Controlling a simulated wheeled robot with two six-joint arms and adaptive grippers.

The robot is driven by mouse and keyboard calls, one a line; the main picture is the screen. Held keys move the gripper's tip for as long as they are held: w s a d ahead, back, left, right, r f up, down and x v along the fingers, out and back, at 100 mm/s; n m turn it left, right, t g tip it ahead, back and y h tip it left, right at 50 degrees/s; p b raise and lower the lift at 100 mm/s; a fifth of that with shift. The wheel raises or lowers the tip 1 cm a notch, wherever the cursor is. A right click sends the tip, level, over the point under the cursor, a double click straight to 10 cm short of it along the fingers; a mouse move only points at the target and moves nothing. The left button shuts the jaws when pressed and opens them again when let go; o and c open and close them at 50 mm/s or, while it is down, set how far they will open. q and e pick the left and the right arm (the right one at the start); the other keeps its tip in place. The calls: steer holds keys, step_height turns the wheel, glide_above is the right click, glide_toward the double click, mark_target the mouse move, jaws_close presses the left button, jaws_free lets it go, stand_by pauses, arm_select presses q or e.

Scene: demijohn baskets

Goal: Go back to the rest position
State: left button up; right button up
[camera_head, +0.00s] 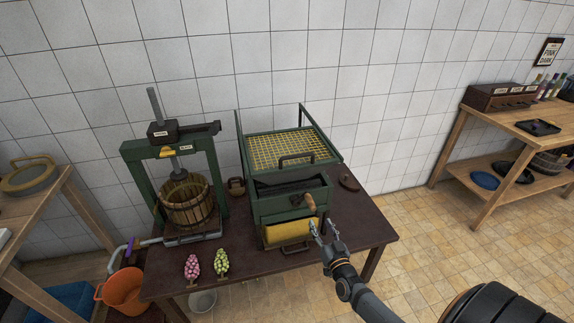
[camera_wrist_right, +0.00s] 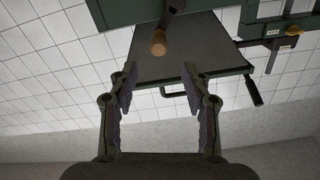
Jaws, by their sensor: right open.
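The wooden knob (camera_wrist_right: 158,43) shows beyond the fingertips there. My left gripper is not in view.
A green press with a wooden basket (camera_head: 187,203) stands left on the table. Pink grapes (camera_head: 191,267) and green grapes (camera_head: 221,262) stand at its front edge. An orange bucket (camera_head: 125,291) is at lower left. A wooden shelf table (camera_head: 520,130) stands right.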

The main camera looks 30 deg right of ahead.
steer(key=s+a+f+n+g+y, duration=0.1)
steer(key=s+a+f+g, duration=0.15)
steer(key=s+f, duration=0.45)
steer(key=s+a+f+n+g+y, duration=0.1)
steer(key=s+f+g, duration=0.2)
steer(key=f, duration=0.8)
steer(key=s+a+f+n+g, duration=0.1)
steer(key=s+f+g, duration=0.2)
steer(key=s+f, duration=0.35)
steer(key=s+a+f+n+g, duration=0.1)
steer(key=s+a+f+g, duration=0.1)
steer(key=s+f, duration=0.3)
steer(key=s+a+f+g, duration=0.2)
steer(key=s+f, duration=0.3)
steer(key=s, duration=0.6)
steer(key=s+a+f+n+g+y, duration=0.1)
steer(key=s+f+g, duration=0.3)
steer(key=s, duration=0.4)
steer(key=shift+s+a+f+n+b, duration=0.25)
steer(key=shift+a+f+b, duration=0.2)
steer(key=shift+a+f, duration=0.25)
steer(key=shift+d, duration=0.1)
